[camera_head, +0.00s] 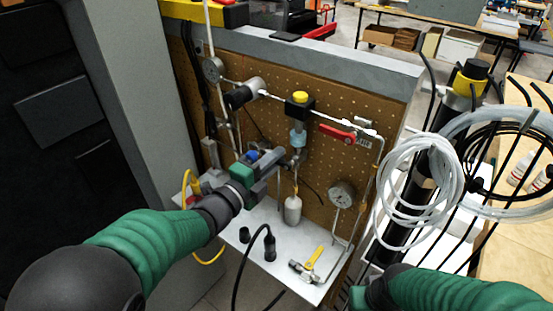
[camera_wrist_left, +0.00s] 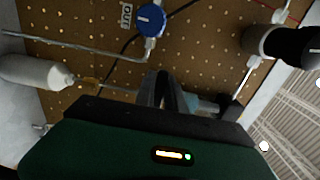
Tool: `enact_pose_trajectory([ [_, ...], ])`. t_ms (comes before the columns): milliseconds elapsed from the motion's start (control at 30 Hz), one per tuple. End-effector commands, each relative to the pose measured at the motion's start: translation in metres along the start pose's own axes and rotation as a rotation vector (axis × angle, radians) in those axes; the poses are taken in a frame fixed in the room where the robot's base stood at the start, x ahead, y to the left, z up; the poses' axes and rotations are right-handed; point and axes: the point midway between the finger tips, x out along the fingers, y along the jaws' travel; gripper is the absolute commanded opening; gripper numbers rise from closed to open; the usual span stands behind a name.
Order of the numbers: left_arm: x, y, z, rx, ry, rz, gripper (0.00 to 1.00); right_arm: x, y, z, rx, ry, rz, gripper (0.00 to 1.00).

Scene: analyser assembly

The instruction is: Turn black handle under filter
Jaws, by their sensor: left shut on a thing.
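A pegboard panel (camera_head: 340,110) carries pipes and fittings. A light-blue filter-like part (camera_head: 297,139) hangs below a black block with a yellow cap (camera_head: 300,98). My left gripper (camera_head: 287,161) reaches in from the left just below the blue part. In the left wrist view its dark fingers (camera_wrist_left: 165,92) are closed together, beside the bluish part (camera_wrist_left: 205,104). The gripper is shut on what seems to be the black handle, mostly hidden by the fingers, so its angle cannot be told. My right gripper is only partly visible at the bottom edge, its fingertips out of sight.
A white-grey cylinder (camera_head: 293,210) hangs below my left gripper. A red lever (camera_head: 337,132) and a gauge (camera_head: 342,194) are to the right. A yellow-handled valve (camera_head: 314,258) and black connector (camera_head: 269,246) are on the shelf (camera_head: 240,222). Coiled white tubing (camera_head: 420,180) hangs at right.

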Motion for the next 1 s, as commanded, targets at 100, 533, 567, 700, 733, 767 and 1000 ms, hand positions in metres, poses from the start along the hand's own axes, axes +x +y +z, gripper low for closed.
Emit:
enact_pose_trajectory([
  [100, -0.002, 0.006, 0.005, -0.026, -0.012, 0.009, 0.0, 0.002, 0.0, 0.001, 0.0, 0.0, 0.0, 0.36],
  [533, -0.002, 0.02, 0.002, -0.314, -0.012, 0.011, 0.0, 0.014, 0.0, 0.003, 0.0, 0.0, 0.0, 0.36],
  [567, -0.002, 0.021, 0.002, -0.343, -0.012, 0.011, 0.0, 0.015, 0.0, 0.004, 0.0, 0.0, 0.0, 0.36],
  [700, -0.002, 0.026, 0.0, -0.477, -0.014, 0.012, 0.0, 0.018, 0.0, 0.004, 0.0, 0.0, 0.0, 0.36],
  [733, -0.002, 0.027, -0.001, -0.506, -0.013, 0.012, 0.0, 0.018, 0.0, 0.004, 0.0, 0.0, 0.0, 0.36],
  [767, -0.002, 0.028, -0.002, -0.534, -0.013, 0.013, 0.0, 0.019, 0.0, 0.004, 0.0, 0.0, 0.0, 0.36],
  [1000, -0.002, 0.036, -0.008, -0.764, -0.015, 0.014, 0.0, 0.021, 0.0, 0.005, 0.0, 0.0, 0.0, 0.36],
])
